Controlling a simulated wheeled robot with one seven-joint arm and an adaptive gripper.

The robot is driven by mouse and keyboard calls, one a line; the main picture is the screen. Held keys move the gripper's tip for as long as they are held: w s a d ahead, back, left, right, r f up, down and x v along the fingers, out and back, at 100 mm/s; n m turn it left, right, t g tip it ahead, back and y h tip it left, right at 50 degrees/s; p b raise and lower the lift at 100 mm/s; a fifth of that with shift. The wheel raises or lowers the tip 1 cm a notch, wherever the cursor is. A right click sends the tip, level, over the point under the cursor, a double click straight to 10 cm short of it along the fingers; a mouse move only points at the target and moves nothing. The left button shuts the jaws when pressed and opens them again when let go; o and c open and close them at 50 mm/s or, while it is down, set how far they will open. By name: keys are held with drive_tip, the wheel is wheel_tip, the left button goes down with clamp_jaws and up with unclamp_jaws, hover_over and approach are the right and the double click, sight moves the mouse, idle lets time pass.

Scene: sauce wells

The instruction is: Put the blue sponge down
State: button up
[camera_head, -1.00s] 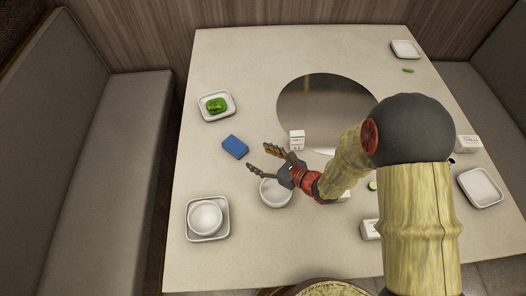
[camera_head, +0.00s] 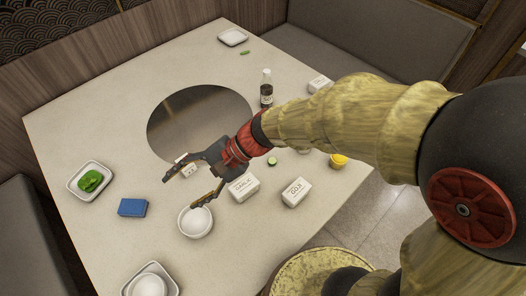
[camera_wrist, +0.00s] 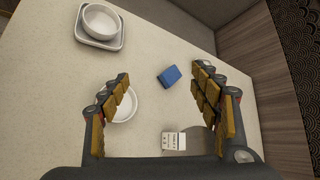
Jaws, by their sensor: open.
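The blue sponge (camera_head: 132,207) lies flat on the table (camera_head: 75,130), between a plate of green leaves and a white bowl. My gripper (camera_head: 181,190) is open and empty, held above the table to the right of the sponge. In the wrist view the sponge (camera_wrist: 169,76) lies on the table beyond and between my open fingers (camera_wrist: 165,105), apart from them.
A white bowl (camera_head: 195,221) stands under my gripper. A plate (camera_head: 73,193) holds green leaves. Stacked bowl and plate (camera_head: 126,291) are at the front. White boxes (camera_head: 243,187), a dark bottle (camera_head: 266,88) and a yellow cup (camera_head: 338,161) stand to the right. A dark round inset (camera_head: 165,125) is mid-table.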

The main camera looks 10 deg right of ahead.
drive_tip(key=s+d+r+n+t+h, duration=0.1)
drive_tip(key=d+r+n+t+h, duration=0.1)
drive_tip(key=d, duration=0.8)
drive_tip(key=s+d+r+n+t+h, duration=0.2)
drive_tip(key=d+r+n+h, duration=0.1)
drive_tip(key=d, duration=0.8)
drive_tip(key=s+d+r+n+t+h, duration=0.1)
drive_tip(key=d+r+h, duration=0.4)
drive_tip(key=d, duration=0.6)
drive_tip(key=shift+s+d+n+t+h, duration=0.15)
drive_tip(key=shift+n+t+h, duration=0.25)
drive_tip(key=shift+n+t, duration=0.45)
